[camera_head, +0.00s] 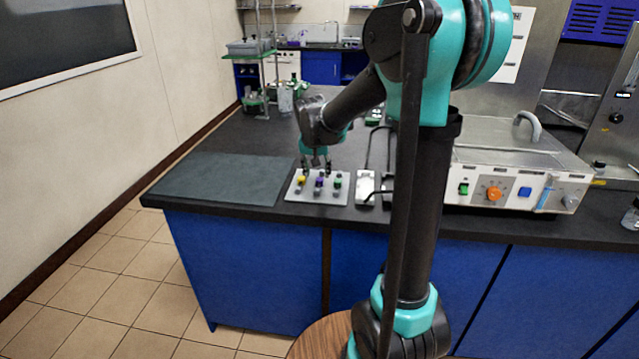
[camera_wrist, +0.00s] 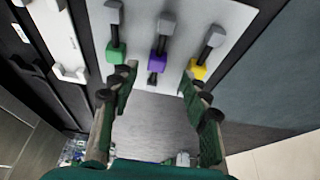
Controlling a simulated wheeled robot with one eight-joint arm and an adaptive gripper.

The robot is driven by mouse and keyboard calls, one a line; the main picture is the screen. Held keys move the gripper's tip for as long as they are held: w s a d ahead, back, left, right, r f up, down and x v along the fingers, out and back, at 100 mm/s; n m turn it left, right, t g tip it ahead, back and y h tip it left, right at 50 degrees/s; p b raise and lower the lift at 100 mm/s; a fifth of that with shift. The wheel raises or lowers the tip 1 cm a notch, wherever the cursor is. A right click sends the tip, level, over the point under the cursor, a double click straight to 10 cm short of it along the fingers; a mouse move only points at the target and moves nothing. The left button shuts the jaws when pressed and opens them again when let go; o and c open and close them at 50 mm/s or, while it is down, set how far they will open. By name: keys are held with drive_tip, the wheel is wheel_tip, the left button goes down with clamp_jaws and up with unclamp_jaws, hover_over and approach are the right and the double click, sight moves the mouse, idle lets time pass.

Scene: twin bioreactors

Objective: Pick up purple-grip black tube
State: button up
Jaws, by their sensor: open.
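The purple-grip black tube (camera_wrist: 158,59) sits in a light grey plate (camera_wrist: 138,20) on the counter, between a green-grip tube (camera_wrist: 116,53) and a yellow-grip tube (camera_wrist: 198,69). It has a black shaft and a grey end. My gripper (camera_wrist: 158,76) is open and empty, its fingers on either side of the purple grip's line. The fingertips lie near the green and yellow grips; I cannot tell whether they touch them. In the head view the purple grip (camera_head: 319,183) shows just below my gripper (camera_head: 316,163).
A dark mat (camera_head: 215,180) lies left of the plate. A white holder (camera_head: 365,188) stands close on its right. A metal instrument box (camera_head: 510,165) with knobs stands farther right. Glassware and a stand (camera_head: 262,85) are at the back left.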

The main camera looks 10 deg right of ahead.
sight(320, 179)
drive_tip(key=x, duration=0.3)
drive_tip(key=shift+w+d+f, duration=0.15)
drive_tip(key=shift+w+d, duration=0.1)
drive_tip(key=shift+w, duration=0.05)
drive_tip(key=shift+w+d+f, duration=0.1)
drive_tip(key=shift+w+f, duration=0.1)
drive_tip(key=shift+f, duration=0.4)
clamp_jaws()
drive_tip(key=shift+r, duration=0.1)
